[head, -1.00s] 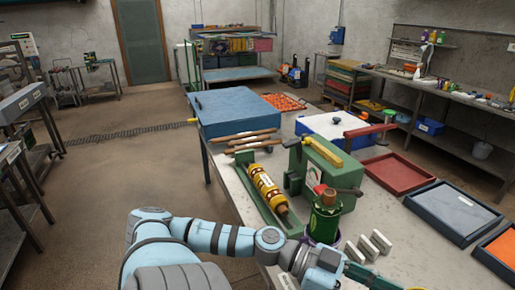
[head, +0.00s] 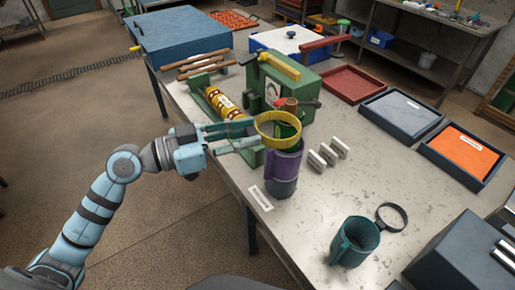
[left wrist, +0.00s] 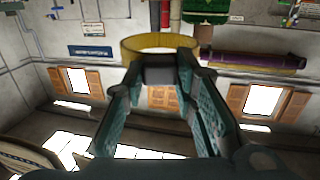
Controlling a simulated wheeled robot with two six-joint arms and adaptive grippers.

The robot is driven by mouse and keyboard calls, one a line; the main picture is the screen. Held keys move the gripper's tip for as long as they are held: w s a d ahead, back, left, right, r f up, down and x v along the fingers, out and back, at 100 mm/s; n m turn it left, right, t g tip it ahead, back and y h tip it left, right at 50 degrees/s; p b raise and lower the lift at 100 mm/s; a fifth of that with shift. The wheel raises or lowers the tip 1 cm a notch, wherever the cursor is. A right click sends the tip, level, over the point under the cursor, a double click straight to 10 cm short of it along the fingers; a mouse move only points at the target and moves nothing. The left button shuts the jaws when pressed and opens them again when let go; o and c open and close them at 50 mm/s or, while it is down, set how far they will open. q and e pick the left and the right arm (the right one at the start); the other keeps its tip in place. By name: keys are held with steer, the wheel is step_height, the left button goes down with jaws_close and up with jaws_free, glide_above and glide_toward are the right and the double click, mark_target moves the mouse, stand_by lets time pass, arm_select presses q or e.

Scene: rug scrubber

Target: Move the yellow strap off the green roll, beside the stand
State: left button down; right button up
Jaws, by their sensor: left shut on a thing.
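My left gripper (head: 258,136) is shut on the rim of the yellow strap (head: 278,127), a wide ring held roughly level. The strap and my left fingers fill the middle of the left wrist view (left wrist: 160,46). Green (head: 287,131) shows through the ring, seemingly the green roll. An upright purple cylinder (head: 284,163) with a greyish bottom stands just below the ring; I cannot tell whether it is part of the roll or the stand. Whether the strap still surrounds the green roll or hangs clear in front is unclear. My right gripper is out of view.
A green box-shaped device (head: 285,82) and a roller with yellow bands (head: 221,102) stand behind. A teal mug (head: 354,242) and a magnifier (head: 391,216) are nearer. The table between mug and purple cylinder is bare.

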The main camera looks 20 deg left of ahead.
arm_select(q)
steer(key=w+r+n+t+y, duration=0.1)
steer(key=w+r+t, duration=0.15)
steer(key=w, duration=0.25)
steer(key=w+d+f+n+y+b, duration=0.1)
steer(key=w+f+b, duration=0.1)
steer(key=f+b, duration=0.4)
steer(key=w+d+f+b, duration=0.1)
steer(key=w+f+b, duration=0.15)
steer(key=f, duration=0.65)
step_height(320, 180, up, 18)
steer(key=p, duration=1.5)
steer(key=shift+s, duration=0.45)
steer(key=shift+t, duration=0.25)
